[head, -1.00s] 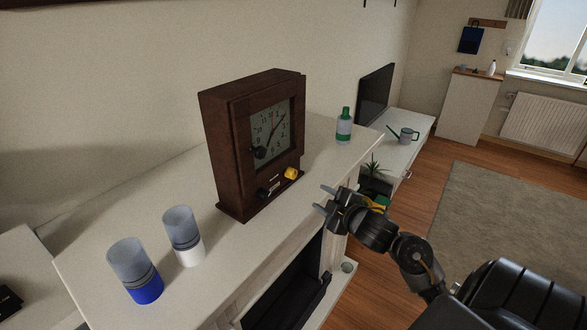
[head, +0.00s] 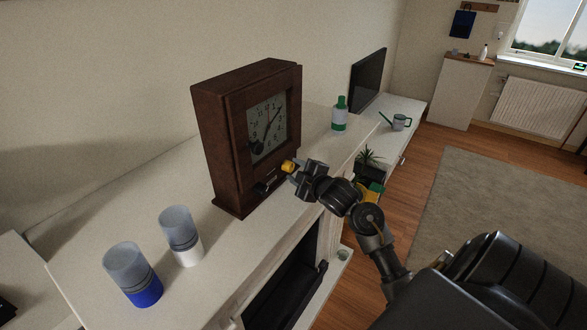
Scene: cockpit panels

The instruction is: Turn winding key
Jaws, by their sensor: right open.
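A dark brown wooden clock (head: 222,150) stands upright on the white mantel. Its white dial (head: 267,125) has a black round knob or key (head: 257,147) at its lower left. A yellow knob (head: 288,166) sits low on the right of the clock's front, and a dark knob (head: 262,188) low on the left. My right gripper (head: 292,174) is open at the yellow knob, its fingers pointing at the clock front. I cannot tell whether they touch the knob. My left gripper is not in view. Which part is the winding key is not clear.
Two grey-topped cups, one blue-based (head: 133,275) and one white-based (head: 181,236), stand on the mantel (head: 110,216) left of the clock. A watering can (head: 396,121) is on a low white cabinet beyond.

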